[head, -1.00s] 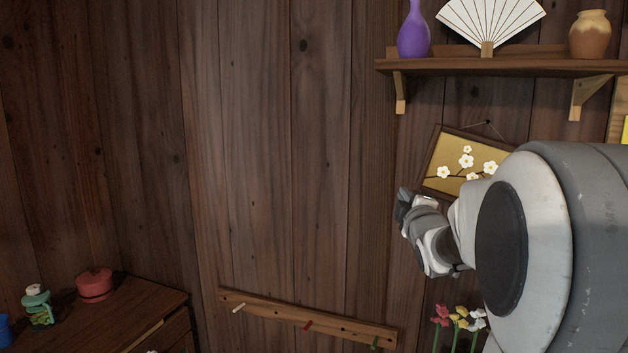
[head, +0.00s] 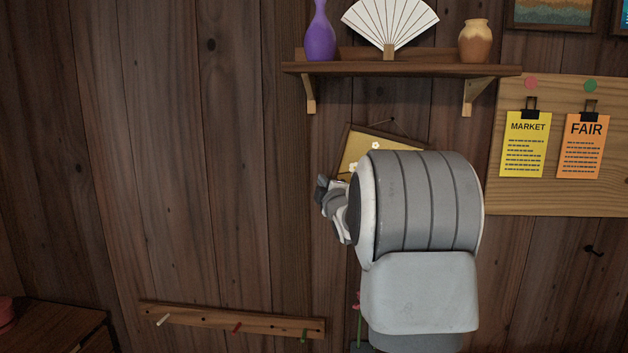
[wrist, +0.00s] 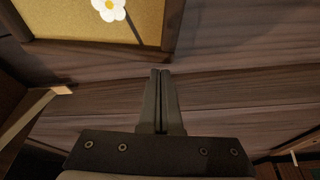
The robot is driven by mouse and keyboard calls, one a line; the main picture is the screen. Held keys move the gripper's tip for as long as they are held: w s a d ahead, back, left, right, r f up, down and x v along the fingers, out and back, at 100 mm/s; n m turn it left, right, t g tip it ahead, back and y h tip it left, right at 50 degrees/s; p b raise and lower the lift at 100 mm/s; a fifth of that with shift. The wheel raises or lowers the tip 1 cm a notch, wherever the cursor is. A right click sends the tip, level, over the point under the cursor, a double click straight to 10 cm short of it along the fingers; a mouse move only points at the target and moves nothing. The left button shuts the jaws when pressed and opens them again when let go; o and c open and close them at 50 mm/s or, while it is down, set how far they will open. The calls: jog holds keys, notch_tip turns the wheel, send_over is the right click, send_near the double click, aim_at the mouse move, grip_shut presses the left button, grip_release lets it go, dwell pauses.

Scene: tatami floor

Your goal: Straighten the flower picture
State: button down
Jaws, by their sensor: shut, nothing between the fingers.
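The flower picture (head: 358,148) has a dark frame, a gold ground and white blossoms. It hangs by a cord from a nail under the shelf, tilted, with its top edge sloping down to the right. My arm hides most of its right and lower part in the head view. In the wrist view a corner of the picture (wrist: 60,22) shows at the upper left. My gripper (head: 322,188) is at the picture's lower left in the head view.
A shelf (head: 400,69) above holds a purple vase (head: 320,36), a fan (head: 390,25) and a tan jar (head: 474,41). A notice board (head: 570,198) hangs at the right. A peg rail (head: 270,325) is below left. The wall left of the picture is bare.

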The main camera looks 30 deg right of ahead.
jog(key=shift+s+d+f, duration=0.2)
jog(key=shift+d, duration=0.05)
jog(key=s+d+f+n+b, duration=0.2)
jog(key=d+f+b, duration=0.1)
jog(key=shift+s+d+f+n+g, duration=0.15)
jog(key=shift+s+d+n+g, duration=0.15)
jog(key=shift+n+g, duration=0.1)
jog(key=shift+a, duration=0.1)
dwell(0.4)
